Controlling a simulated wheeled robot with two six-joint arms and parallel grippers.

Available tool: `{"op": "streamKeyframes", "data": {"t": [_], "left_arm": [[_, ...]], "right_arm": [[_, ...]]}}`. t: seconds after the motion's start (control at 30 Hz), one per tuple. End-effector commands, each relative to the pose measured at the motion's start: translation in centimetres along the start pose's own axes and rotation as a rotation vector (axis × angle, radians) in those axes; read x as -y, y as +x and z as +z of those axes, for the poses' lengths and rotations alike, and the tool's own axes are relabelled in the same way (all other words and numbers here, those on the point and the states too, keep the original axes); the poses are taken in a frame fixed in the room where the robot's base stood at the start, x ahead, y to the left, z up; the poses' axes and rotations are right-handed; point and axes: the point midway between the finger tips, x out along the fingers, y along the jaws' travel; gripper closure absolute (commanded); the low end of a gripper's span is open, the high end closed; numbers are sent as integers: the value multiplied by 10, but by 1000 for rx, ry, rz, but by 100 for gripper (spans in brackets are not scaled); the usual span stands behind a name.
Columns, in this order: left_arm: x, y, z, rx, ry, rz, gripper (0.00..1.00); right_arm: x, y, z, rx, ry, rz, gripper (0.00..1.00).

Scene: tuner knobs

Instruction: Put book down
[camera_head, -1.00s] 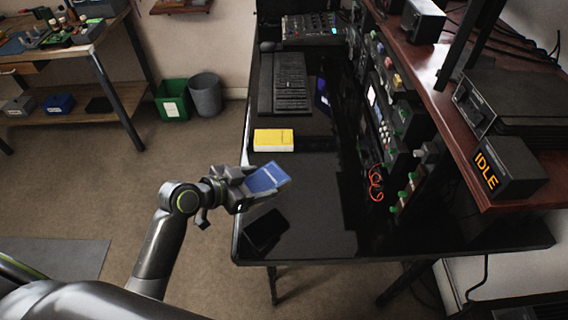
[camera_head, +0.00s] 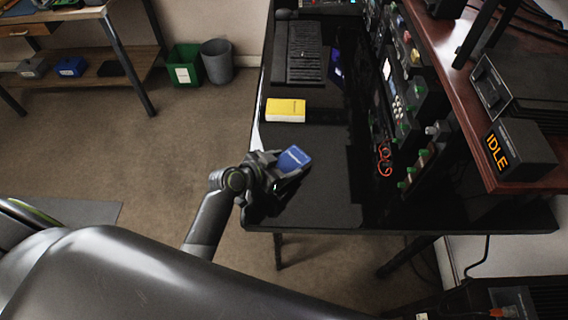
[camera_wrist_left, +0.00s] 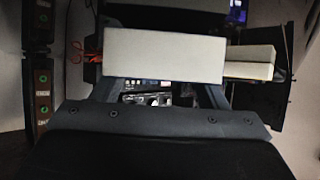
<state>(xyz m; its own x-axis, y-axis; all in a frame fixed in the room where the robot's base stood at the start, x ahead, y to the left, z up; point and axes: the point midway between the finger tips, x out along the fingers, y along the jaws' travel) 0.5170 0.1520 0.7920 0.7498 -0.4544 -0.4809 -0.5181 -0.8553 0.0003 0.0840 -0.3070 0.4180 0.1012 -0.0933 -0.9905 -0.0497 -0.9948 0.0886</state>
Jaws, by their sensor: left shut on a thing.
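A blue book (camera_head: 294,158) shows in the head view at the left front of the black desk (camera_head: 318,200). My left gripper (camera_head: 278,166) is shut on it, over the desk's front left part. In the left wrist view the book shows as a pale block (camera_wrist_left: 164,55) between the two fingers of the left gripper (camera_wrist_left: 160,90). Whether the book touches the desk top cannot be told. My right gripper is not in view.
A yellow book (camera_head: 286,110) lies on the desk behind the blue one, with a black keyboard (camera_head: 298,52) farther back. Rack gear with red cables (camera_head: 384,160) lines the right side. The desk's front middle is clear.

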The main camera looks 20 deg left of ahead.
Motion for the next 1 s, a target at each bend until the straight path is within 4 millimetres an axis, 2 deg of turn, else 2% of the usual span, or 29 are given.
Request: {"op": "streamKeyframes", "data": {"t": [0.4,0.43,0.6,1.0], "left_arm": [[0,4,7,-2,0,0,60],[0,4,6,-1,0,0,30],[0,3,6,-1,0,0,10],[0,-2,3,-1,1,-1,10]], "right_arm": [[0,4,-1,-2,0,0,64],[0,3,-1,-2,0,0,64],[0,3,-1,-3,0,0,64],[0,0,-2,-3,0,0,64]]}}
